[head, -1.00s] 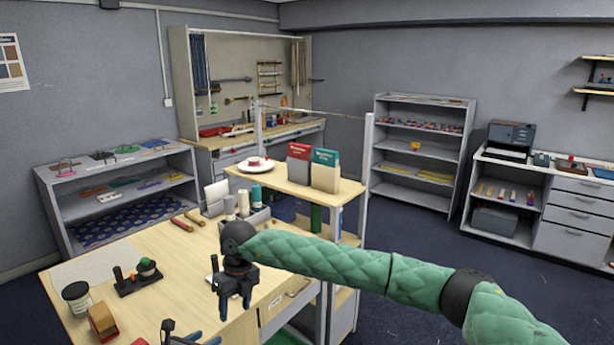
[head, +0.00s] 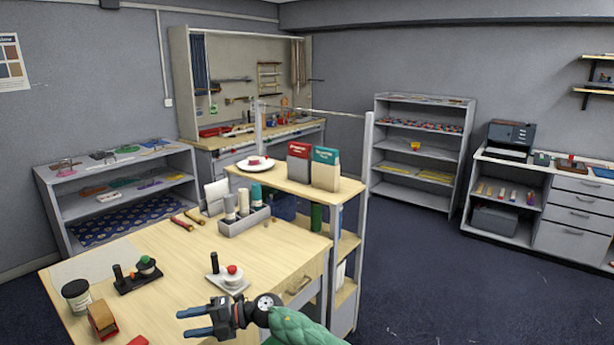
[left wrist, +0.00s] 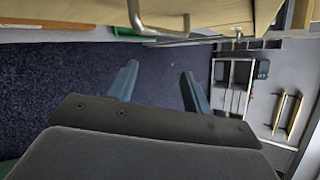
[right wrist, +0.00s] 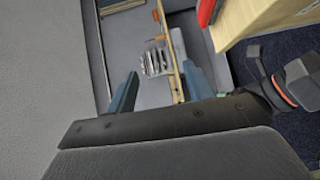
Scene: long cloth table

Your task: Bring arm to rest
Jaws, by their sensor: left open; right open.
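My right gripper (head: 184,323) is low in the head view, over or near the front part of the wooden table (head: 180,255), with its fingers pointing left. It is open with nothing between the fingers; the open fingers also show in the right wrist view (right wrist: 159,72). Its green-sleeved arm comes in from the bottom edge. My left gripper is out of the head view. In the left wrist view my left gripper (left wrist: 158,70) is open and empty, with dark floor beyond it and a metal handle above.
Near the right gripper stands a small stand with a red knob (head: 232,272). A black stand with a green knob (head: 147,265), a jar (head: 76,297) and a brown-red block (head: 102,319) are at left. A grey caddy with spools (head: 244,220) and a shelf unit (head: 345,190) stand behind.

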